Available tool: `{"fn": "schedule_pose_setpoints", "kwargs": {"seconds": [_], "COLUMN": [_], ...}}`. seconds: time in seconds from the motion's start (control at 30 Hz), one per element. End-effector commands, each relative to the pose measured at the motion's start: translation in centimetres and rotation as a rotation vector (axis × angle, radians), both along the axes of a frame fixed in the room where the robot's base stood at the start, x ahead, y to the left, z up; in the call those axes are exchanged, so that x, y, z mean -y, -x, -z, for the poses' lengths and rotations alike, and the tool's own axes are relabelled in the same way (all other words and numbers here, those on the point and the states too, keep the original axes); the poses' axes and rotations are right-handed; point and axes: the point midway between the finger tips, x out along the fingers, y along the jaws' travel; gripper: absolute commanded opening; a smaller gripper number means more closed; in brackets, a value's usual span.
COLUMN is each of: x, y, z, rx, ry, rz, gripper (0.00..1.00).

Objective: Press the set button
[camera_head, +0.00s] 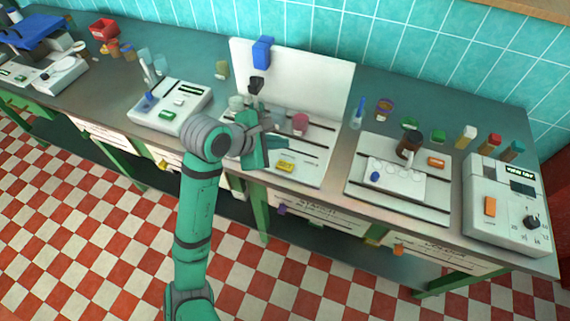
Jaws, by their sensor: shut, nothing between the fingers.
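I cannot tell which button is the set button, as the labels are too small to read. A yellow button (285,166) sits at the front of the white station with the upright panel. A green button (166,115) is on the white unit to its left. An orange button (436,162) is on the white board to the right. A larger orange button (490,206) is on the white machine with a display at far right. My gripper (264,121) is over the panel station, behind and left of the yellow button, shut and apparently empty. My arm partly hides the station's left side.
A white upright panel (325,84) with a blue box (263,52) stands behind my gripper. A pink cup (300,122) stands near it. Several small coloured containers line the back of the bench (335,190). A black knob (531,222) is on the far-right machine.

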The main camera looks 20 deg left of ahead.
Motion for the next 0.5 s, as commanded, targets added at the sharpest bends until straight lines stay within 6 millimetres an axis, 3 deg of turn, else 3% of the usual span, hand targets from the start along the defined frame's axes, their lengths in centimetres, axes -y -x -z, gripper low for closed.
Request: {"fn": "schedule_pose_setpoints", "kwargs": {"seconds": [0.5], "x": [0.4], "y": [-0.1], "z": [6.1], "rx": [-0.001], "ry": [0.004], "rz": [0.006], "gripper": [0.0]}}
